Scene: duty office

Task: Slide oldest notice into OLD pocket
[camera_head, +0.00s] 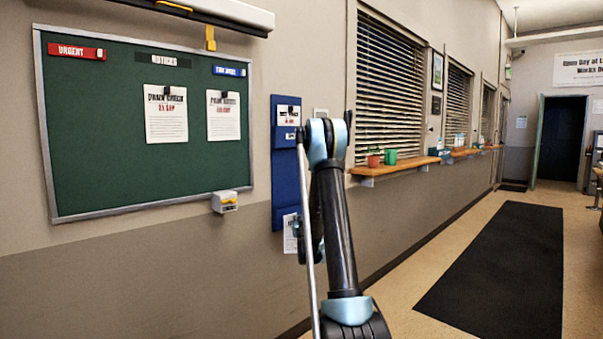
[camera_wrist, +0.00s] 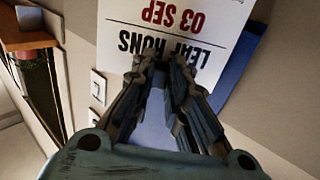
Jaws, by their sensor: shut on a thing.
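My gripper (camera_wrist: 163,62) is shut on the edge of a white notice (camera_wrist: 178,20) that reads "03 SEP" upside down in the wrist view. In the head view this notice (camera_head: 290,233) is at the lower part of a tall blue wall holder (camera_head: 285,185), partly behind my arm. The holder (camera_wrist: 236,72) shows behind the notice in the wrist view. I cannot tell whether the notice touches it or is inside a pocket. Two other notices (camera_head: 166,115) (camera_head: 223,117) hang on the green board (camera_head: 110,180).
The board has a red URGENT label (camera_head: 77,51) and a blue label (camera_head: 229,71). A small yellow-and-white box (camera_head: 224,202) is below its frame. A wooden sill (camera_head: 395,165) with pots juts out right of the holder. The floor with its dark mat (camera_head: 500,270) is clear.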

